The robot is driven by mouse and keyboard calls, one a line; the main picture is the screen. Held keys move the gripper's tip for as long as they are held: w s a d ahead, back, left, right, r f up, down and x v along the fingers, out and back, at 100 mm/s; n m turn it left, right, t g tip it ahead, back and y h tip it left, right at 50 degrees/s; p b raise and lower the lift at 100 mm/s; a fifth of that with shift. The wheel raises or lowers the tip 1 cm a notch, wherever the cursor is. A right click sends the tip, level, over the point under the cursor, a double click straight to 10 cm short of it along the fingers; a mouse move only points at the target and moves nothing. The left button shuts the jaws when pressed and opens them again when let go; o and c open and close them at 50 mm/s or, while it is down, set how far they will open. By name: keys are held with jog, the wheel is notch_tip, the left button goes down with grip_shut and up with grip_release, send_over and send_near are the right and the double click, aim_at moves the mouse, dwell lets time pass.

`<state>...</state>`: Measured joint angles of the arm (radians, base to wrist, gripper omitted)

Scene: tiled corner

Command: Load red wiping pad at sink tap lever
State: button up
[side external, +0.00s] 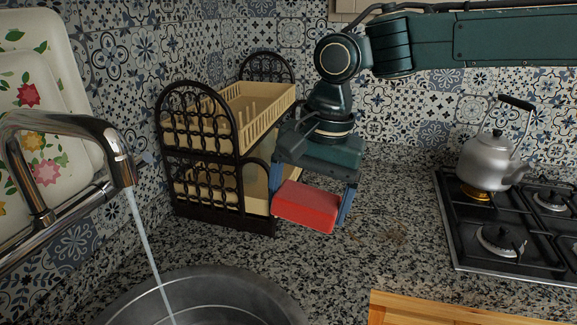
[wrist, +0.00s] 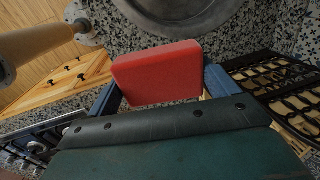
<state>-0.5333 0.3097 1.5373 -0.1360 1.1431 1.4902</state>
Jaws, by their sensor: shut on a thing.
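The red wiping pad (side external: 306,206) is held between the blue fingers of my gripper (side external: 310,202), above the granite counter beside the dish rack. In the wrist view the red pad (wrist: 157,73) sits between the two blue fingers (wrist: 160,88), with the round sink (wrist: 182,22) beyond it. The sink tap (side external: 85,135) is a chrome spout at the left, and a stream of water runs from it into the steel sink (side external: 215,285). I cannot make out the tap's lever clearly in either view.
A dark-framed dish rack (side external: 205,165) with cream trays stands close to the left of my gripper. Flowered trays (side external: 75,90) lean at the left wall. A kettle (side external: 492,158) sits on the gas hob (side external: 447,215) at right. Counter between rack and hob is clear.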

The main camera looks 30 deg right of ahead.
jog(key=s+a+r+t+y, duration=0.1)
jog(key=s+a, duration=0.3)
jog(key=s, duration=0.2)
jog(key=s+a+r+t+y, duration=0.1)
jog(key=s+a+y, duration=0.1)
jog(key=s+a, duration=0.2)
jog(key=shift+s+a+r, duration=0.15)
jog(key=shift+s+a, duration=0.1)
jog(key=shift+s, duration=1.45)
jog(key=shift+w+a, duration=0.15)
jog(key=w+a+f, duration=0.2)
jog(key=w+a, duration=0.6)
jog(key=a, duration=0.2)
jog(key=shift+w+a+f, duration=0.25)
jog(key=shift+a+f, duration=0.1)
jog(key=shift+f, duration=0.05)
jog(key=shift+w+d, duration=0.1)
